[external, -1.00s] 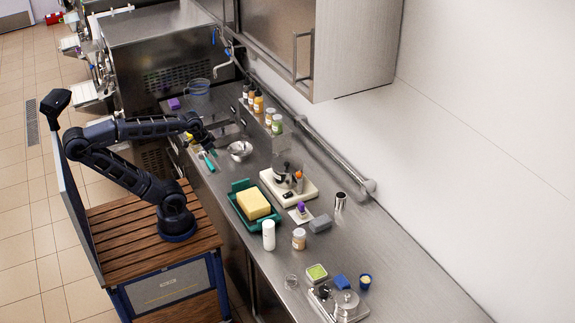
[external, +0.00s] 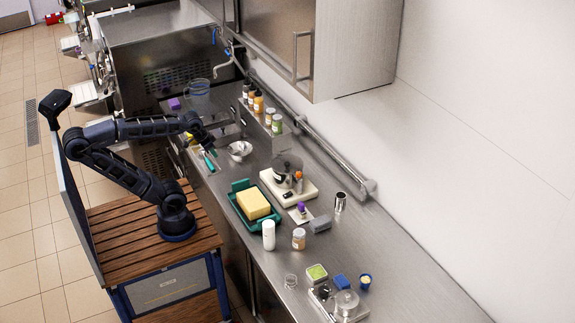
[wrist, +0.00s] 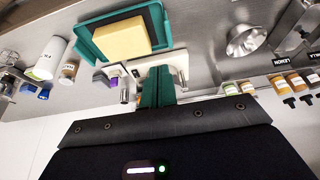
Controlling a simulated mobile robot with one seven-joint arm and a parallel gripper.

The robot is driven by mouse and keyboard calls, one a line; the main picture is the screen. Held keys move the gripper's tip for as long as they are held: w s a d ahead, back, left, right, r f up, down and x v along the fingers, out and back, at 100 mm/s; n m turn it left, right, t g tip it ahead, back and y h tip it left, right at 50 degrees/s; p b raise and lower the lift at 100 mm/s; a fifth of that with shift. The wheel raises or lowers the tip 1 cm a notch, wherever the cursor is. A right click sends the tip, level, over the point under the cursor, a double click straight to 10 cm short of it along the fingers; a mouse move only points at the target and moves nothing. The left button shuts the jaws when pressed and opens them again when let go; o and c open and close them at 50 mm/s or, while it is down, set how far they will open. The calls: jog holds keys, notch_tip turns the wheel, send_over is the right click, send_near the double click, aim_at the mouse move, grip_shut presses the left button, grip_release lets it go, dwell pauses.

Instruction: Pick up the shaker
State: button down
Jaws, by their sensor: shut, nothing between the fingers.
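A plain steel cylinder (external: 340,201), which looks like the shaker, stands upright on the counter right of the white scale. It seems to be the small steel cylinder (wrist: 124,93) just left of my fingers in the wrist view. A white cylinder (external: 268,235) stands in front of the green tray; it also shows at the left of the wrist view (wrist: 50,57). I cannot rule it out as the shaker. My gripper (wrist: 157,86) has green fingers that are shut and empty. In the external view my arm's end is over the counter near the steel bowl, apart from both cylinders.
A green tray (external: 238,187) holds a yellow block (external: 253,204). A scale (external: 296,194), a grey block (external: 320,223) and a small jar (external: 299,238) stand close by. A steel bowl (external: 239,150) and a row of bottles lie farther back. The right counter edge is mostly clear.

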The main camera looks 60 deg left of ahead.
jog(key=shift+c, duration=2.2)
grip_release()
jog(key=w+d+m+g+h, duration=0.1)
jog(key=w+d+m, duration=0.6)
jog(key=w+d, duration=0.15)
jog(key=m+g+h, duration=0.3)
jog(key=m+g, duration=0.3)
jog(key=m, duration=1)
send_near(299, 238)
jog(key=w+a+f, duration=0.1)
jog(key=a+f, duration=0.1)
jog(key=a, duration=0.1)
jog(key=shift+w+x, duration=0.2)
jog(key=shift+x, duration=2.55)
jog(key=shift+w+x, duration=0.2)
jog(key=shift+x, duration=2.6)
